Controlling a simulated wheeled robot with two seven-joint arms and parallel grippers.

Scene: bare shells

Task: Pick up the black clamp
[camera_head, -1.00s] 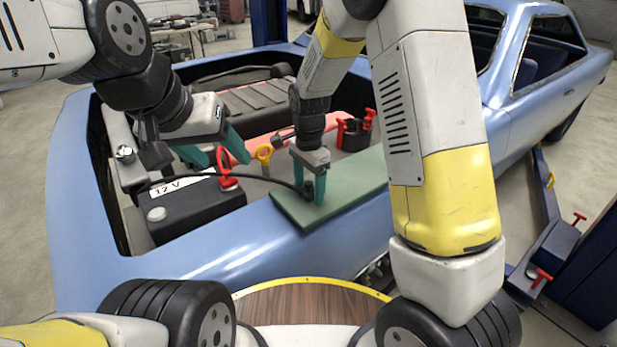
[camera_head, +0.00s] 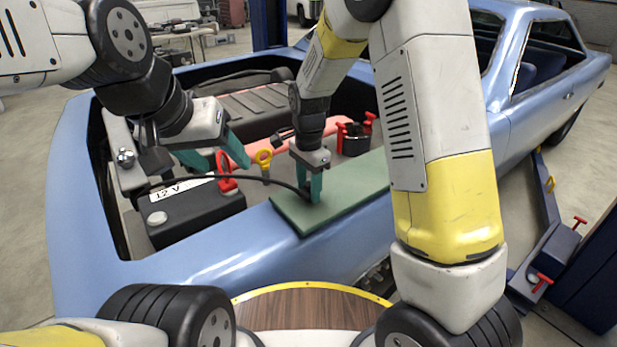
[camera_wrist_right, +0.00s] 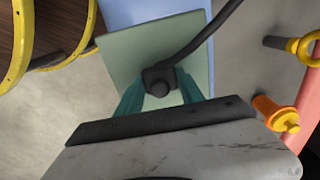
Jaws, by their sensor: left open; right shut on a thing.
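The black clamp (camera_wrist_right: 158,82) is a small dark block on the end of a black cable. It sits between the teal fingers of my right gripper (camera_wrist_right: 160,97), which is shut on it. In the head view, my right gripper (camera_head: 312,185) points down at the green mat (camera_head: 345,198) on the car's edge, and the clamp is mostly hidden by the fingers. I cannot tell if the clamp still touches the mat. My left gripper (camera_head: 213,157) is open and empty above the black battery (camera_head: 195,212), near a red clamp (camera_head: 226,184).
The black cable (camera_head: 250,178) runs from the battery side to the right gripper. A red-handled black caddy (camera_head: 355,138) is behind the mat. The blue car body (camera_head: 235,245) surrounds the engine bay.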

